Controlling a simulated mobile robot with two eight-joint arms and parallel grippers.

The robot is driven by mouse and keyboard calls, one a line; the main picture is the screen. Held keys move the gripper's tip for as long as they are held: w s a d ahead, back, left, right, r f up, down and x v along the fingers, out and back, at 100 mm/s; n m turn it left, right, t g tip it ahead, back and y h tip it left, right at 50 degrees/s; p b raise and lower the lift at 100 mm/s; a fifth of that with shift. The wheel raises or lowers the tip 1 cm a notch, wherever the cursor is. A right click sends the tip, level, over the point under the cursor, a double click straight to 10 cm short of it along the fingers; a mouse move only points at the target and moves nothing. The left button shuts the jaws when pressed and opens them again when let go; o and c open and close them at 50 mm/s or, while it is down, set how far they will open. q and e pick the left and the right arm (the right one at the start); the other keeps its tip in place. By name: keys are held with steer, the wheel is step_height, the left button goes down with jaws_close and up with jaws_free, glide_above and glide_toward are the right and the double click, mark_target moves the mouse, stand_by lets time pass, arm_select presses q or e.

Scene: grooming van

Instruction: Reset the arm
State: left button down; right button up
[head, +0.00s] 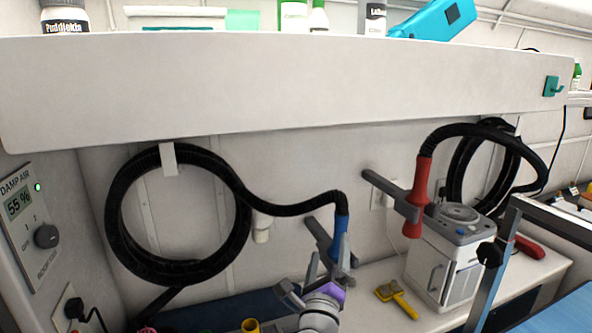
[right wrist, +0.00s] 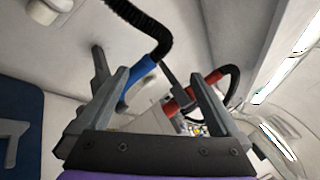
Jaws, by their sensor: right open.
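My right gripper (head: 318,276) is raised at the bottom middle of the head view, in front of the back wall. It is open, and nothing shows held between its fingers. In the right wrist view the spread fingers of this gripper (right wrist: 158,88) frame the wall, with a blue nozzle (right wrist: 137,78) seen behind them. In the head view the blue nozzle (head: 341,238) hangs at a grey wall holder (head: 320,234), just above and behind the gripper. Whether they touch is hard to tell. My left gripper is not in view.
A black hose coil (head: 120,235) hangs left. A red nozzle (head: 419,190) on another hose hangs right, above a white machine (head: 428,262). A yellow brush (head: 398,299) lies on the counter. A shelf (head: 280,85) with bottles runs above. A metal frame (head: 492,265) stands right.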

steer(key=s+d+f+n+g+y, duration=0.1)
steer(key=s+d+f+n+g, duration=0.2)
steer(key=s+f+n, duration=0.5)
steer(key=s+d+f+n+g+y+p, duration=0.1)
steer(key=s+d+f+n+g, duration=0.3)
steer(key=s+f+n, duration=0.5)
steer(key=s+d+f+n+g+y, duration=0.2)
steer(key=s+d+f+n+g, duration=0.1)
steer(key=s+f+n+g, duration=0.4)
steer(key=s+f+n, duration=0.2)
steer(key=s+n, duration=0.2)
steer(key=s, duration=0.2)
steer(key=shift+s+d+f+n, duration=0.25)
steer(key=shift+d+n, duration=0.1)
steer(key=shift+n, duration=0.05)
stand_by(0.7)
